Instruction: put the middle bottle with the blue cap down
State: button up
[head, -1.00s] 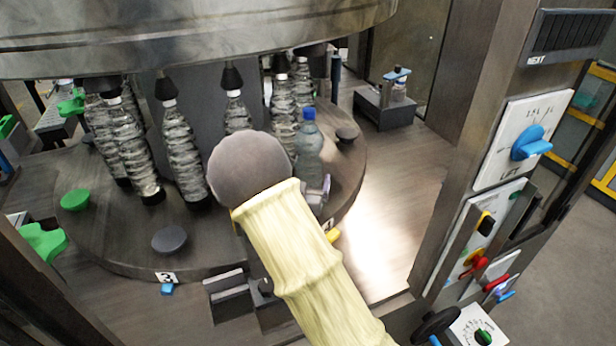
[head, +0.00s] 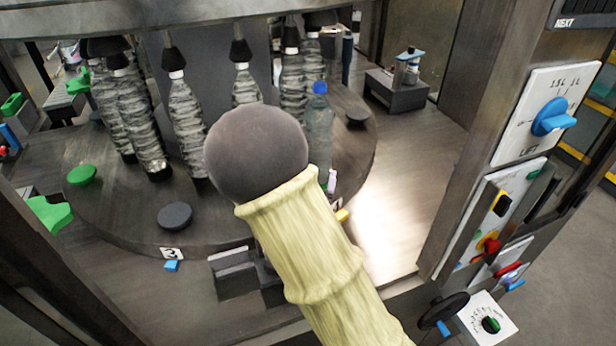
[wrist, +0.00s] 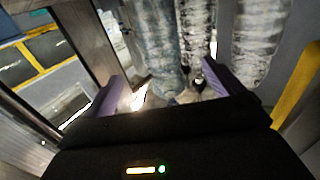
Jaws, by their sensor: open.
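The bottle with the blue cap (head: 318,130) is clear and bluish and looks upright near the right side of the round turntable (head: 120,225). My arm hides part of its lower end, so I cannot tell how its base rests. My gripper is mostly hidden behind my arm in the head view; a small pinkish finger part shows by the bottle's lower right. In the wrist view my gripper (wrist: 165,88) is open, its two purple fingers apart. A clear bottle stands upright between or just beyond them; contact cannot be told.
Several clear bottles with black tops (head: 187,115) hang or stand around the turntable at left and behind. Dark and green round knobs (head: 82,175) sit on it. A grey block (head: 397,92) stands at back right. A panel with a blue dial (head: 551,117) borders the right.

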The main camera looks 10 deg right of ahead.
jog(key=s+d+f+n+g+y, duration=0.1)
jog(key=s+f+g+y, duration=0.4)
jog(key=f+g+y, duration=0.15)
jog(key=s+d+r+n+g, duration=0.1)
jog(key=s+d+n+g, duration=0.2)
jog(key=s+g, duration=0.4)
jog(key=s, duration=0.8)
jog(key=shift+d, duration=0.4)
jog(key=shift+s+g, duration=0.1)
jog(key=shift+g, duration=0.15)
